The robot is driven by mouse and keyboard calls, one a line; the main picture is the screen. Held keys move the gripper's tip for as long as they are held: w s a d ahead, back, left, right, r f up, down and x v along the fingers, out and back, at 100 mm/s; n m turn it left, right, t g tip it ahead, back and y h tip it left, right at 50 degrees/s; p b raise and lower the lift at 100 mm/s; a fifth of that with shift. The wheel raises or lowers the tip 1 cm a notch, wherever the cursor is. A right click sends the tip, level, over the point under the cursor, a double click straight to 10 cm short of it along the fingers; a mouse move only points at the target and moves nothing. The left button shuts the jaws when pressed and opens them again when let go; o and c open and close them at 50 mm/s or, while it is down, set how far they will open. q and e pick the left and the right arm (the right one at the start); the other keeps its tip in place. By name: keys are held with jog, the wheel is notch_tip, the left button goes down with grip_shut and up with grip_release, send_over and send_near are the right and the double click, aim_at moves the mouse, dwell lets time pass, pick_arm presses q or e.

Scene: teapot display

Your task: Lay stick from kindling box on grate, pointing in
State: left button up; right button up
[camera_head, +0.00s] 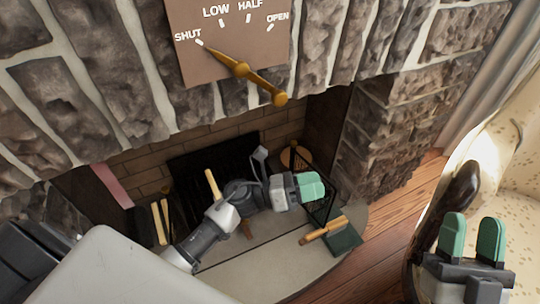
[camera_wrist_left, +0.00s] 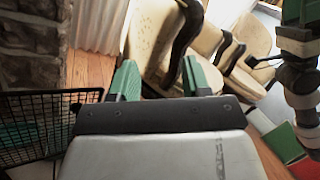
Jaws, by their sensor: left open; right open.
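My left gripper (camera_head: 311,186) reaches across the hearth in the head view, its green fingers at the right side of the fireplace mouth. In the left wrist view its fingers (camera_wrist_left: 160,78) are apart with nothing between them. My right gripper (camera_head: 473,238) is open and empty at the lower right, its two green fingers pointing up. Pale wooden sticks (camera_head: 160,222) stand at the left of the hearth; whether a box holds them is unclear. Another light stick end (camera_head: 213,184) shows just behind my left arm. The dark grate area (camera_head: 213,160) lies in the fireplace, partly hidden by that arm.
A wooden-handled tool (camera_head: 323,229) lies by a green box (camera_head: 345,240) on the right of the hearth. A black wire mesh (camera_wrist_left: 35,122) stands left in the wrist view. A brass lever (camera_head: 242,70) points to SHUT. A pale armchair (camera_head: 510,160) is at right.

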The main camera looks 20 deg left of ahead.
pick_arm(q)
jog(key=s+a+r+m+t+y, duration=0.1)
jog(key=s+r+m+t+y, duration=0.2)
jog(key=m, duration=0.8)
jog(key=s+a+r+m+t+y, duration=0.2)
jog(key=s+r+m+t+y, duration=0.2)
jog(key=r+m+t, duration=0.3)
jog(key=s+a+r+m+t+y, duration=0.1)
jog(key=s+r+m+t+y, duration=0.2)
jog(key=r+m, duration=0.5)
jog(key=s+m+t, duration=0.1)
jog(key=m, duration=0.6)
jog(key=shift+s+a+r+m+t+y, duration=0.25)
jog(key=shift+s+a+m+t+y, duration=0.05)
jog(key=shift+s+a+t, duration=0.1)
